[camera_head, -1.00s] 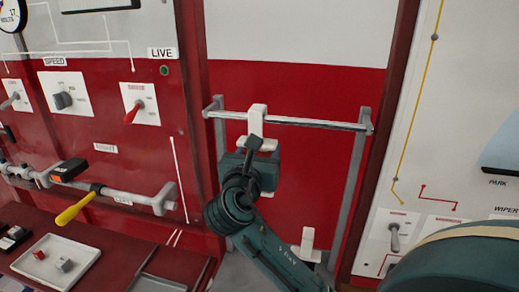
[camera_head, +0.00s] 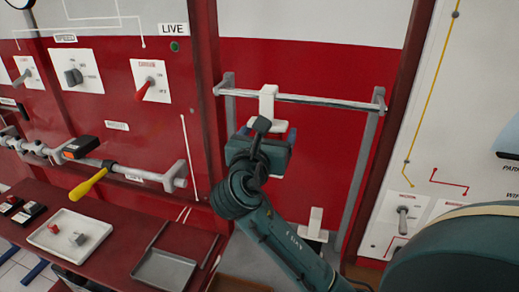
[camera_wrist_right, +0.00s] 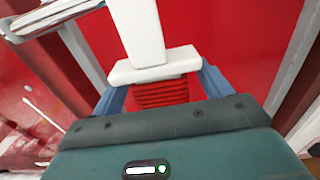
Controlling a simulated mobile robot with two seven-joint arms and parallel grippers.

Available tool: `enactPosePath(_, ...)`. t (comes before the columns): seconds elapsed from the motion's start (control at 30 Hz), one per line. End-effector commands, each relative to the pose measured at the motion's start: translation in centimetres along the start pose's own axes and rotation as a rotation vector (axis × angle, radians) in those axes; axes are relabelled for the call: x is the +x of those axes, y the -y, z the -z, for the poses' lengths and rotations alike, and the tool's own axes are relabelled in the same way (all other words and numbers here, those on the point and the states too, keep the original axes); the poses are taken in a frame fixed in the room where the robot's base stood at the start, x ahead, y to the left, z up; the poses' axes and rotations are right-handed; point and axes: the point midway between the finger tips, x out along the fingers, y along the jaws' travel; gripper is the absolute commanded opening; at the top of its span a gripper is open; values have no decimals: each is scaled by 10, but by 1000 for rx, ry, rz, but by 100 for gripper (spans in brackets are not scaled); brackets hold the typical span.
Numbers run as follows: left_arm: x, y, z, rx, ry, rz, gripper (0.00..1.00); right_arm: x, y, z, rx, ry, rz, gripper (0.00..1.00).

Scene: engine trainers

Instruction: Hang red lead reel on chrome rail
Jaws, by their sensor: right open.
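The chrome rail (camera_head: 325,101) runs across the red panel between two grey uprights in the head view. A white hook (camera_head: 268,103) sits over the rail, left of its middle. In the right wrist view the white post (camera_wrist_right: 137,30) widens into a white flange (camera_wrist_right: 155,66), with the ribbed red reel winding (camera_wrist_right: 162,93) below it. My right gripper (camera_wrist_right: 162,90) is open, with a blue finger on either side of the red winding. I cannot tell whether the fingers touch it. In the head view my right gripper (camera_head: 268,135) hides the reel below the hook.
A white bracket-like piece (camera_head: 315,224) stands lower, right of my arm. On the left are a bench with a white tray (camera_head: 50,243), a grey tray (camera_head: 163,272), a yellow-handled tool (camera_head: 88,184) and a lower bar. Switch panels flank the bay.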

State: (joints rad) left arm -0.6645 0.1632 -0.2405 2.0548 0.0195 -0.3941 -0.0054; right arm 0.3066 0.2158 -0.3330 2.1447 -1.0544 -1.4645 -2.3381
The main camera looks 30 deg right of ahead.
Motion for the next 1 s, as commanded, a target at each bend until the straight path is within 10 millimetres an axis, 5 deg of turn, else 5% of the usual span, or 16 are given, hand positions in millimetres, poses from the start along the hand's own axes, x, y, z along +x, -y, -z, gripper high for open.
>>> enactPosePath(0.5,1,-2,4,0,-18,-5,68,-104,0,0,3,-3,-3,78)
enactPosePath(1.0,1,-3,3,2,-16,-9,68,-117,0,0,2,-1,-1,78)
